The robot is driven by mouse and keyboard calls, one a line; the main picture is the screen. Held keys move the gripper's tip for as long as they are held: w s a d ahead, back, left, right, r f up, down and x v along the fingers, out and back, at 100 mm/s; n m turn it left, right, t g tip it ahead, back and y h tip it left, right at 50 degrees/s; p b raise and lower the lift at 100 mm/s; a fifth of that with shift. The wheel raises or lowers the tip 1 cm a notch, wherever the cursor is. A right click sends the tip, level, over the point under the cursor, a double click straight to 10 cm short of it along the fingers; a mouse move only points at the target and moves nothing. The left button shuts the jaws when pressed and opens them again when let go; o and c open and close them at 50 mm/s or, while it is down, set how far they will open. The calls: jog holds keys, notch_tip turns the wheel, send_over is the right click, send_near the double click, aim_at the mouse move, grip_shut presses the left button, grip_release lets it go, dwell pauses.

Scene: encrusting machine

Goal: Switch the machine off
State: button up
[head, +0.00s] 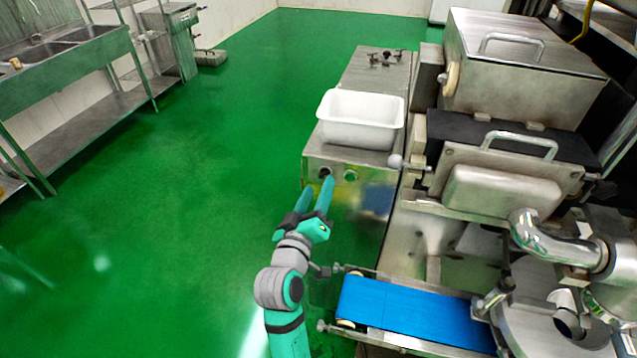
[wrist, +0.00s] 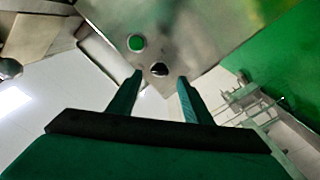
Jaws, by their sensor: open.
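The steel encrusting machine's end panel (head: 312,168) faces me in the head view and fills the upper middle of the wrist view (wrist: 192,50). It carries a dark round knob or switch (head: 326,173) and a green round button (head: 351,175) to its right. In the wrist view the dark knob (wrist: 159,69) shows between my fingertips, and the green button (wrist: 136,42) lies above and left of it. My gripper (head: 315,186) is open and empty, its two teal fingers pointing at the panel close to the knob. I cannot tell whether the fingertips touch the knob.
A white tub (head: 361,120) sits on the machine's top behind the panel. A blue conveyor belt (head: 410,312) lies right of my arm, with steel hoppers (head: 520,70) beyond. The green floor (head: 190,190) to the left is clear up to a steel sink bench (head: 75,65).

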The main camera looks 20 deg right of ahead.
jog(key=v, duration=0.7)
jog(key=shift+a, duration=0.1)
jog(key=s+a+f+n+t+y, duration=0.1)
jog(key=s+a+f+y, duration=0.4)
jog(key=f, duration=0.3)
jog(key=s+a+f+n+y, duration=0.15)
jog(key=s+a+f, duration=0.25)
jog(key=s+f, duration=0.45)
jog(key=s+a+f+m+y, duration=0.1)
jog(key=s+a+m, duration=0.1)
jog(key=s, duration=0.9)
jog(key=s+a+f+m+y, duration=0.1)
jog(key=s+a+m+y, duration=0.1)
jog(key=s, duration=0.9)
jog(key=shift+a+f+g, duration=0.3)
jog(key=shift+f, duration=0.05)
